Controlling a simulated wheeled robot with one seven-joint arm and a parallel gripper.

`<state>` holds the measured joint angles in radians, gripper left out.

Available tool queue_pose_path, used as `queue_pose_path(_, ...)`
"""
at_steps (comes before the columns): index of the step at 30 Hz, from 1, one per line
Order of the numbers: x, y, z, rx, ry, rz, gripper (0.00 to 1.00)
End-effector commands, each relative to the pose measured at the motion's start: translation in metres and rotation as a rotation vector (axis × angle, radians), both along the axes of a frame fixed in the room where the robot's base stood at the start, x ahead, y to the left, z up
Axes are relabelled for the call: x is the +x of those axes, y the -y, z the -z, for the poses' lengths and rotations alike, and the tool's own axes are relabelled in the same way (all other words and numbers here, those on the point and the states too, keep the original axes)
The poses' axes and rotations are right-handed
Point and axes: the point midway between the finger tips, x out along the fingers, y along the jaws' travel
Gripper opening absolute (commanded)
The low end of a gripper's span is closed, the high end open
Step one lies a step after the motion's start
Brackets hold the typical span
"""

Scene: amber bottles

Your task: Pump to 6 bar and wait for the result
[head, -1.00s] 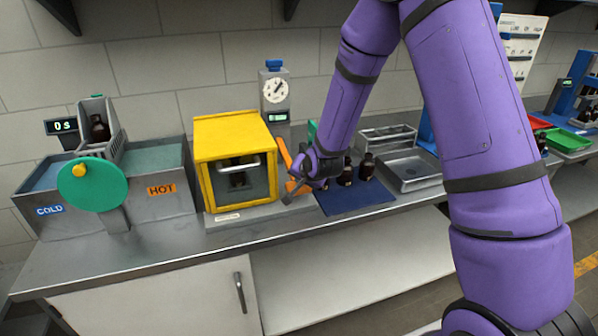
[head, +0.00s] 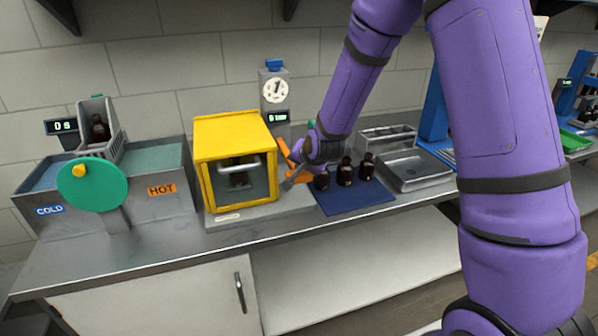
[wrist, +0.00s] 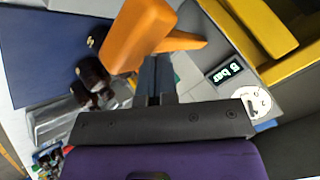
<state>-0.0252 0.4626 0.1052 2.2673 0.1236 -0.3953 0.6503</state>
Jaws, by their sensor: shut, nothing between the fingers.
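The yellow chamber (head: 233,128) stands shut on the counter, with a dark thing, possibly a bottle, behind its window (head: 239,180). A grey column with a dial gauge (head: 275,90) and a small display (head: 278,117) rises behind it. In the wrist view the display (wrist: 230,71) shows a digit and "bar"; I cannot tell 5 from 6. The orange pump lever (head: 286,153) is right of the chamber. My gripper (head: 288,183) is shut and empty beside the lever. In the wrist view its fingers (wrist: 157,75) are close to the orange handle (wrist: 140,35); contact is unclear.
Dark bottles (head: 345,172) stand on a blue mat (head: 352,199) just right of my gripper. A metal tray (head: 415,170) lies further right. At left is a cold and hot bath (head: 160,208) with a green wheel (head: 92,186). The counter front is clear.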

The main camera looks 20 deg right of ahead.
Motion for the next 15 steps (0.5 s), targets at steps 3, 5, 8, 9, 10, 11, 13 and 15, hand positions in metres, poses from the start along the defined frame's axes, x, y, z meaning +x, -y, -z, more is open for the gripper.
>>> queue_pose_path(3, 0.0, 0.0, -0.007, 0.0, 0.003, 0.0, 0.0)
queue_pose_path(5, 0.0, 0.0, -0.01, 0.0, 0.001, 0.0, 0.0)
queue_pose_path(8, 0.0, 0.0, -0.014, 0.001, 0.0, 0.001, 0.0)
queue_pose_path(9, 0.0, 0.0, -0.015, 0.001, 0.0, 0.001, 0.0)
queue_pose_path(10, 0.0, 0.0, -0.015, 0.0, 0.001, 0.001, 0.0)
queue_pose_path(11, 0.0, 0.0, -0.016, 0.001, 0.001, 0.001, 0.0)
queue_pose_path(13, 0.0, 0.0, -0.016, 0.0, 0.001, 0.001, 0.0)
queue_pose_path(15, 0.0, 0.0, -0.016, 0.001, 0.0, 0.001, 0.0)
